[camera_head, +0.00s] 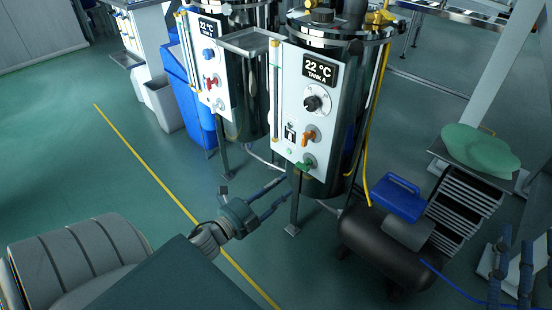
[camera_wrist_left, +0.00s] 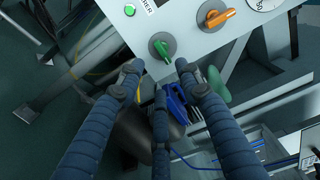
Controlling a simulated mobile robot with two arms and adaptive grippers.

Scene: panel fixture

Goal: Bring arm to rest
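My left gripper (camera_head: 284,190) comes in from the lower left on its arm. Its blue, ribbed fingers are spread and empty, low in front of the TANK A panel (camera_head: 286,105) and beside the tank's leg. In the left wrist view the same gripper (camera_wrist_left: 160,78) has three fingers apart with nothing between them. Their tips lie below the green handle (camera_wrist_left: 161,50) in the picture, and the orange handle (camera_wrist_left: 218,17) is farther up right. My right gripper (camera_head: 516,238) shows partly at the right edge, its blue fingers apart and empty.
Tank A (camera_head: 318,180) stands on legs in front of a second tank. A black compressor (camera_head: 370,245) with a blue box (camera_head: 398,200) stands right of it. A yellow line (camera_head: 150,165) crosses the green floor, which is open to the left.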

